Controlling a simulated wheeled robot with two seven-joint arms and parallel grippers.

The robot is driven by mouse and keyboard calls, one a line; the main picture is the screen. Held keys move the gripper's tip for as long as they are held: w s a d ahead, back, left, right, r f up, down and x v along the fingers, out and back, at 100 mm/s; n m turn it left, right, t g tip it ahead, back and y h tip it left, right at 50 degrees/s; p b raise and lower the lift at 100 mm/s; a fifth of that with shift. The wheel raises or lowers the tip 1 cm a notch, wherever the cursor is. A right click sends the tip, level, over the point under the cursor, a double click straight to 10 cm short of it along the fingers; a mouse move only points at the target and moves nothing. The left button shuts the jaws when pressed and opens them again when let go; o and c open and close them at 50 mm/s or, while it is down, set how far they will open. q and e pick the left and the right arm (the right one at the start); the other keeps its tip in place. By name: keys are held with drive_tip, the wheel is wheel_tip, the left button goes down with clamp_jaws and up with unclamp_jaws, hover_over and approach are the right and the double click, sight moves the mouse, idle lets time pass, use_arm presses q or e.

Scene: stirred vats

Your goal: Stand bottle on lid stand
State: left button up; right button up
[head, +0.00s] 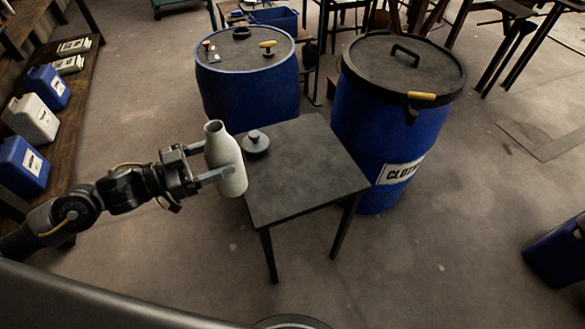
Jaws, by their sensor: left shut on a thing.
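A pale grey-white bottle (228,165) with a narrow neck is upright with a slight tilt. My left gripper (213,164) is shut on its body from the left. The bottle is at the left edge of a small dark table (305,175), overlapping it in the view; I cannot tell whether it touches the table. A round grey piece with a raised knob (255,142), which may be the lid or its stand, sits on the table's back left corner, just right of the bottle. My right gripper does not show.
A lidded blue drum (385,125) stands right of the table. Another blue drum (245,95) stands behind it, with small items on top. Blue and white jugs (35,120) line a shelf at left. The table's middle and right are bare.

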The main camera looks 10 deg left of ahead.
use_arm(q)
drive_tip(key=shift+w, duration=0.1)
drive_tip(key=w+d+f+p, duration=0.1)
drive_tip(key=w+d+f, duration=0.8)
drive_tip(key=f, duration=0.4)
drive_tip(key=shift+w, duration=0.75)
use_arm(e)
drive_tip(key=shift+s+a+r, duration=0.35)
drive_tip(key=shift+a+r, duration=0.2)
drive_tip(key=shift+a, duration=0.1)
use_arm(q)
drive_tip(key=shift+f, duration=0.1)
drive_tip(key=shift+f, duration=0.1)
drive_tip(key=o, duration=1.4)
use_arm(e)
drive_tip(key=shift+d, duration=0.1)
